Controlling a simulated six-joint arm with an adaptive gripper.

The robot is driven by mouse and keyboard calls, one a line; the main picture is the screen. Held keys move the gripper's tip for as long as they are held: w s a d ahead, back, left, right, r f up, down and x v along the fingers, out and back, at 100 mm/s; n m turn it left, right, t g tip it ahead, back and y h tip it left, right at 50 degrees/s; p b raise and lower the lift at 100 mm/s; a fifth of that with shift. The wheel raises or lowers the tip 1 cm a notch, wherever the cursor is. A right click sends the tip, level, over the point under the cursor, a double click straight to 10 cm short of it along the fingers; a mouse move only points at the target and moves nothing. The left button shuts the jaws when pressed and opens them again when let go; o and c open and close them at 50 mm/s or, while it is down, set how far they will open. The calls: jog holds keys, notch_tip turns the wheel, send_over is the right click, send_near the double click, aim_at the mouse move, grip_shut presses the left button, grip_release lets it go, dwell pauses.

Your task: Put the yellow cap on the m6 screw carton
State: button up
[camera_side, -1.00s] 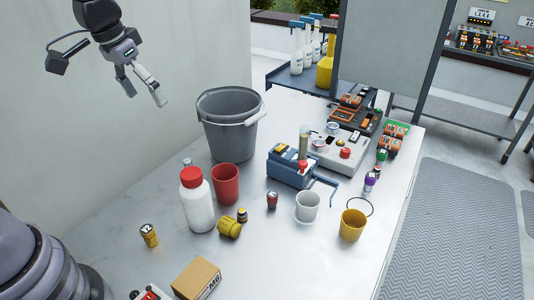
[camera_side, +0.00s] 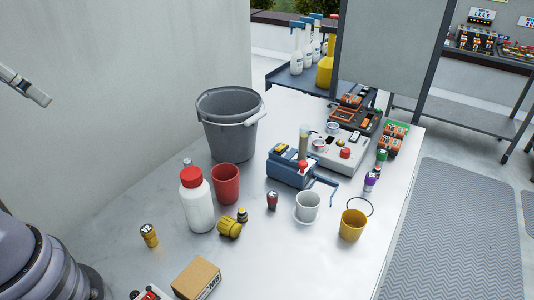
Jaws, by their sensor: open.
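The yellow cap (camera_side: 229,228) lies on its side on the metal table, just right of a white bottle with a red lid. The screw carton (camera_side: 196,278) is a small brown cardboard box near the table's front edge; its printed label is too small to read surely. Its top is bare. My gripper (camera_side: 38,98) is open and mostly out of the picture at the upper left, with only a finger showing. It is high above the table and far from both cap and carton.
The white bottle (camera_side: 197,205), a red cup (camera_side: 226,184) and a small dark-and-yellow item (camera_side: 242,215) stand close around the cap. A yellow battery-like cylinder (camera_side: 149,236) is to the left. A grey bucket (camera_side: 229,125) stands behind. The table between cap and carton is clear.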

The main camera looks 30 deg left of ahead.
jog(key=w+d+f+n+h, duration=0.4)
jog(key=w+d+n, duration=0.1)
jog(key=w+d, duration=0.55)
jog(key=n+g+y, duration=0.1)
jog(key=n+y, duration=0.1)
jog(key=n, duration=0.8)
send_over(229, 224)
jog(key=s+d, duration=0.1)
jog(key=s, duration=0.2)
notch_tip(229, 224, down, 14)
jog(key=f+n+y, duration=0.1)
jog(key=f, duration=0.4)
jog(key=f+n, duration=0.2)
jog(key=f, duration=0.4)
jog(key=w+a+f+n+g+y, duration=0.1)
jog(key=f+n, duration=0.1)
jog(key=f, duration=0.3)
jog(key=shift+w+f+y, duration=0.1)
jog(key=shift+f+y, duration=0.15)
jog(key=shift+y, duration=0.05)
jog(key=shift+x, duration=2.95)
jog(key=c, duration=0.7)
jog(key=shift+w+r, duration=0.1)
jog(key=shift+r, duration=0.05)
